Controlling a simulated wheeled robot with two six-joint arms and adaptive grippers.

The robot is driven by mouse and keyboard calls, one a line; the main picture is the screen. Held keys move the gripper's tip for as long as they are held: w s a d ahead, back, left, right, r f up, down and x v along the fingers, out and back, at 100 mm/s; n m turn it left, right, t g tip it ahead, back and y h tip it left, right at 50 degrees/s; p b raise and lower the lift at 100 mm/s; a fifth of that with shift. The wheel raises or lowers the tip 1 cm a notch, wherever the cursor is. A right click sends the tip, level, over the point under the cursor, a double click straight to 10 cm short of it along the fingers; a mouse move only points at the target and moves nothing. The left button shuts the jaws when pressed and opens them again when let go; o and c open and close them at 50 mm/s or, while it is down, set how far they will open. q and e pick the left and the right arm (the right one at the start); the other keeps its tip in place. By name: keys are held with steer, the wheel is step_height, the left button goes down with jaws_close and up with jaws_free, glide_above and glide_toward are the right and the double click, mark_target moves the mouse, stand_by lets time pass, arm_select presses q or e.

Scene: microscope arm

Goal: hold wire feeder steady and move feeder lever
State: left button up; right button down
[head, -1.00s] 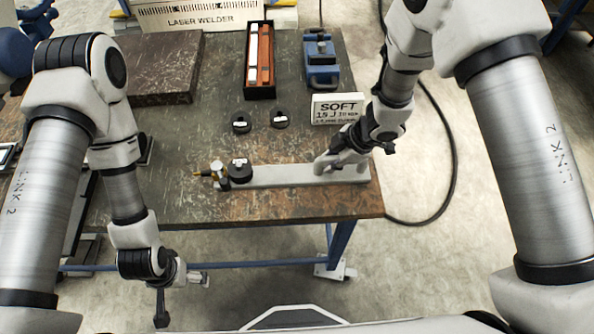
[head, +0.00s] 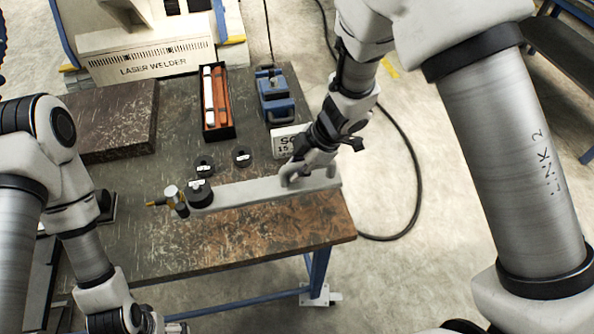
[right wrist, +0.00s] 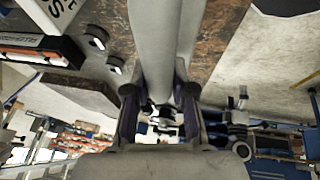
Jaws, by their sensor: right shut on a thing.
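A long grey arm bar (head: 245,191) lies along the front of the table. At its left end are a black round knob (head: 199,193) and a small upright metal fitting (head: 173,197) with a brass tip (head: 155,203). I cannot tell which part is the feeder lever. My right gripper (head: 290,178) is shut on the grey bar near its right end. In the right wrist view the fingers (right wrist: 160,105) stand on both sides of the bar (right wrist: 163,50). My left gripper is outside the head view; only its arm shows at lower left.
Two black discs (head: 204,164) (head: 242,156) lie behind the bar. A black case (head: 216,132), a blue vise (head: 273,97) and a laser welder (head: 150,62) are farther back. The table front (head: 270,235) is clear.

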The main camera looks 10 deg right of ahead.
steer(key=shift+f+b, duration=3)
steer(key=shift+f, duration=1.3)
steer(key=shift+f+b, duration=0.3)
steer(key=shift+f, duration=0.2)
